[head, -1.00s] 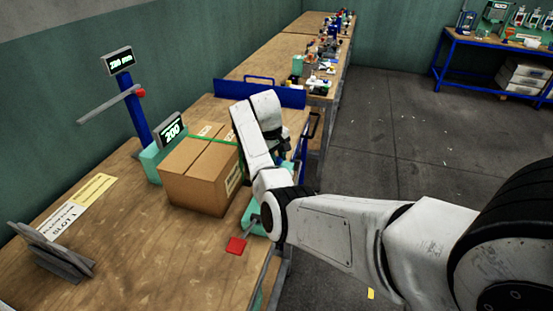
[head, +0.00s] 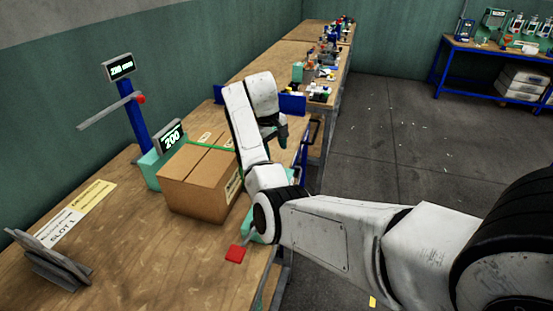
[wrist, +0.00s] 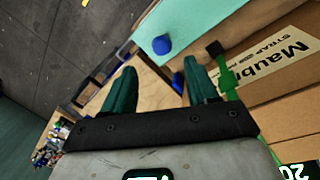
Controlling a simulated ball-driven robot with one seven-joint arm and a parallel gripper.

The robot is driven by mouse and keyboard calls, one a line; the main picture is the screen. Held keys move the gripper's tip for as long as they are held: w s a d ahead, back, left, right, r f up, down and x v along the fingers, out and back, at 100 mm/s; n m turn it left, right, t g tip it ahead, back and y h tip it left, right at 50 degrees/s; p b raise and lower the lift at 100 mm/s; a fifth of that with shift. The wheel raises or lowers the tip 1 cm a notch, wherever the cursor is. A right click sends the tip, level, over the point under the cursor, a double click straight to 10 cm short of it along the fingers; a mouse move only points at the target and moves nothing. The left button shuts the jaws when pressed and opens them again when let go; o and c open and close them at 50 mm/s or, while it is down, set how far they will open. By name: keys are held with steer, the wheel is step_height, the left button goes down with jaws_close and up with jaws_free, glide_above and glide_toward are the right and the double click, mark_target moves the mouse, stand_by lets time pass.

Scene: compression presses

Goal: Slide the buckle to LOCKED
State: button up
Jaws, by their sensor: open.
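A closed cardboard box (head: 200,180) stands on the bench with a green strap (head: 215,147) across its top. In the wrist view the strap runs down the labelled box side (wrist: 278,98), and a green piece with a dark block, which looks like the buckle (wrist: 226,78), sits on it. I cannot read any LOCKED mark or tell its slide position. My gripper (wrist: 162,72) is open with nothing between its fingers, left of the buckle in the wrist view and apart from it. In the head view my gripper (head: 279,138) hangs beyond the box's right side.
A teal base with a blue knob (wrist: 161,45) lies close ahead of the fingers. A display reading 200 (head: 171,136) and a blue post (head: 136,122) stand behind the box. A red pad (head: 235,253) is at the front edge.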

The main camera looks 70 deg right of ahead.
steer(key=r, duration=0.3)
steer(key=shift+w+a+r, duration=0.15)
steer(key=shift+a+r, duration=0.15)
stand_by(0.4)
